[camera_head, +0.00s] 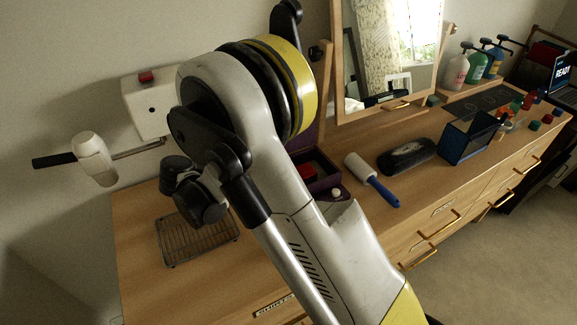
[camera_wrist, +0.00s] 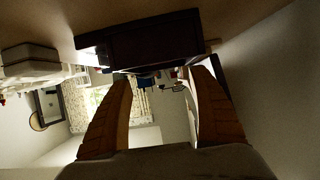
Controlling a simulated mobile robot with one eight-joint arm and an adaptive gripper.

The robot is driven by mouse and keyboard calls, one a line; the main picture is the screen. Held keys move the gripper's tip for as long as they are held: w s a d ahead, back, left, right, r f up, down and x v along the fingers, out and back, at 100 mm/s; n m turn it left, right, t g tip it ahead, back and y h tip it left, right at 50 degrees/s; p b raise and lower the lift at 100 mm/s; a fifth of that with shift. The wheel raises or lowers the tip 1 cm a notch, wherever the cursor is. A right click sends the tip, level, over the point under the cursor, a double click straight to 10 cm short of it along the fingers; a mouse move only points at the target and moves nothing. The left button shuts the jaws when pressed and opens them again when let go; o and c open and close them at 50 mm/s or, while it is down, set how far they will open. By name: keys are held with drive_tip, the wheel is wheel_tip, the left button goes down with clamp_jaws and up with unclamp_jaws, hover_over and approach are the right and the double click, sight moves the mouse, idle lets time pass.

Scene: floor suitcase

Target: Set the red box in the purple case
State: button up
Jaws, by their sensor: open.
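The purple case (camera_head: 327,183) stands on the wooden dresser top, partly hidden behind my arm, with a dark raised part behind it. A red block, apparently the red box (camera_head: 307,172), shows at the case, seemingly within its walls; my arm hides part of it, and I cannot tell whether it rests on the bottom. My gripper (camera_wrist: 163,76) is open in the wrist view, with nothing held between its two brown fingers. A dark box-like body, perhaps the case (camera_wrist: 150,45), lies just beyond the fingertips.
A wire rack (camera_head: 198,238) lies on the dresser at left. A blue-handled lint roller (camera_head: 372,180), a black oblong case (camera_head: 407,156) and a blue holder (camera_head: 469,138) stand right of the purple case. A mirror (camera_head: 390,50) and several bottles stand behind.

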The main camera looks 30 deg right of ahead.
drive_tip(key=r+n+y, duration=0.1)
drive_tip(key=s+d+r+n+y, duration=0.1)
drive_tip(key=r+n, duration=0.1)
drive_tip(key=s+r+n+t+y, duration=0.1)
drive_tip(key=r+n, duration=0.1)
drive_tip(key=shift+s+d+y, duration=0.1)
drive_tip(key=shift+d+y, duration=0.2)
drive_tip(key=shift+d, duration=0.05)
drive_tip(key=s+a+r+n+t+y, duration=0.2)
drive_tip(key=s+n+t+y, duration=0.1)
drive_tip(key=s+n+y, duration=0.2)
drive_tip(key=s+a+r+n+t+y, duration=0.2)
drive_tip(key=s+n+y, duration=0.3)
drive_tip(key=s, duration=0.5)
drive_tip(key=a+r+n, duration=0.1)
drive_tip(key=n, duration=0.1)
drive_tip(key=shift+a+n+t, duration=0.3)
drive_tip(key=shift+a+t, duration=0.05)
drive_tip(key=shift+t, duration=0.05)
drive_tip(key=shift+s, duration=0.1)
